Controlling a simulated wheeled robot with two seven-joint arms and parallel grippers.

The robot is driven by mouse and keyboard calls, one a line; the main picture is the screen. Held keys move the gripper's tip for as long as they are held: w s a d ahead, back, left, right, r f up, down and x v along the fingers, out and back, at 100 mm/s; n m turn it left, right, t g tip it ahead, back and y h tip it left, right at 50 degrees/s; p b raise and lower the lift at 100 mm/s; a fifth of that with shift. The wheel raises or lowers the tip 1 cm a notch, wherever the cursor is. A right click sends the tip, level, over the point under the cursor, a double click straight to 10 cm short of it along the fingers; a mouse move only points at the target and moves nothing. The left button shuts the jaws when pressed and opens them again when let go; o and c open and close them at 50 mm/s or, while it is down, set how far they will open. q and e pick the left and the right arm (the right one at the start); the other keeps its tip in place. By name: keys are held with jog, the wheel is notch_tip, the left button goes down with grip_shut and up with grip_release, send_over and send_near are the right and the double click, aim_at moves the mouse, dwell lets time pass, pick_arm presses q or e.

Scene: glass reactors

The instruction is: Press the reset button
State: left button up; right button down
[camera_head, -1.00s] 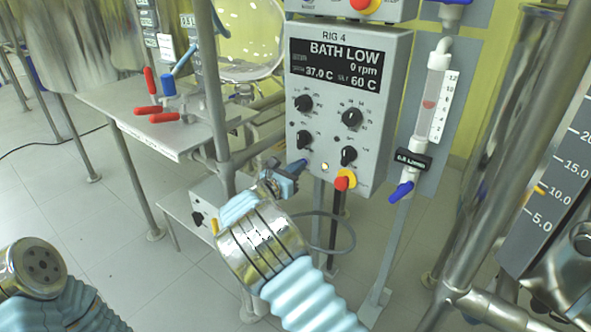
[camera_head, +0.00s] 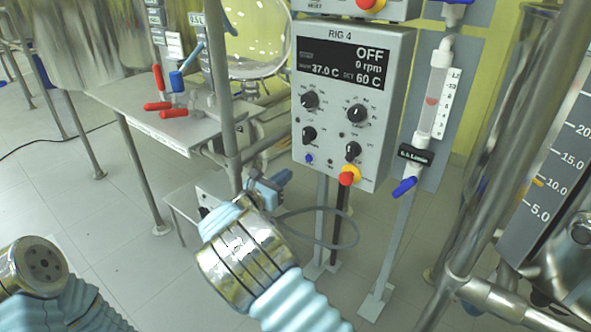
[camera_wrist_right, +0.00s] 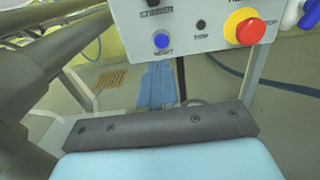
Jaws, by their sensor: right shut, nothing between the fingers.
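The blue reset button (camera_head: 309,158) is on the lower left of the grey RIG 4 control box (camera_head: 345,190). In the right wrist view the blue button (camera_wrist_right: 161,40) shows uncovered above its label. My right gripper (camera_head: 283,180) is shut and empty, below and left of the button, apart from it. Its blue fingers (camera_wrist_right: 156,85) show just below the box's lower edge in the wrist view. The display (camera_head: 341,65) reads OFF, 0 rpm, 37.0 C and 60 C. The trip lamp (camera_wrist_right: 201,24) is dark. My left gripper's fingers are not in view.
A red stop knob on a yellow collar (camera_head: 347,177) sits right of the button. A metal post (camera_head: 222,100) and a shelf with red-handled valves (camera_head: 150,125) stand to the left. A flowmeter (camera_head: 433,100) with a blue valve is to the right.

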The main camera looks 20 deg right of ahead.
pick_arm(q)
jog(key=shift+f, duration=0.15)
pick_arm(e)
jog(key=v, duration=0.5)
jog(key=shift+w, duration=0.1)
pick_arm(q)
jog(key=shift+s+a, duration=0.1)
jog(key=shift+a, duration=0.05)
